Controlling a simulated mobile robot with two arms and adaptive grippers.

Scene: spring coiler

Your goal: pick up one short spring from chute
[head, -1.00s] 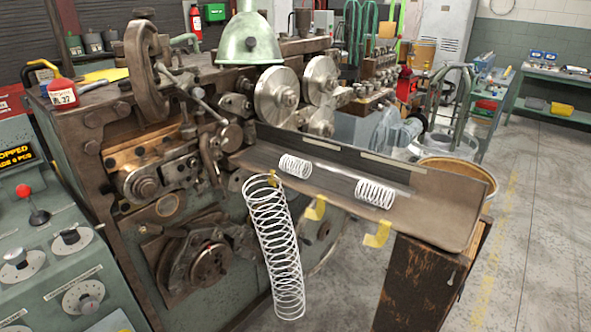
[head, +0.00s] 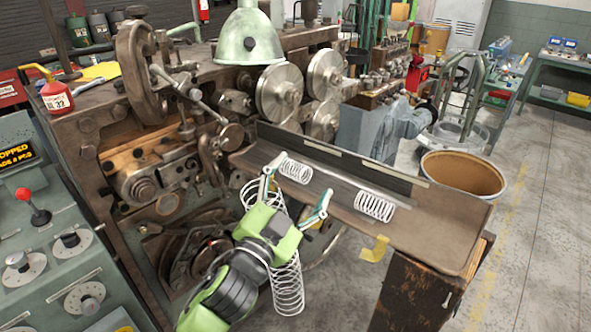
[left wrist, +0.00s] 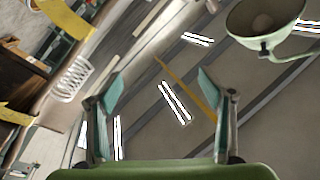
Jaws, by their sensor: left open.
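Two short white wire springs lie in the brown sloped chute (head: 425,225): the left short spring (head: 293,170) and the right short spring (head: 374,207). A long white spring (head: 288,290) hangs below the chute's left end, partly hidden behind my left gripper. My left gripper (head: 297,185) is open and empty, in front of the chute's lower edge, with its fingers spread near the left short spring. In the left wrist view, its fingers (left wrist: 160,92) are apart with nothing between them. A white spring (left wrist: 72,80) shows left of them; I cannot tell which one. My right gripper is not in view.
The coiling machine with large rollers (head: 279,92) and a green lamp (head: 250,38) rises behind. A round bin (head: 462,175) stands at the right.

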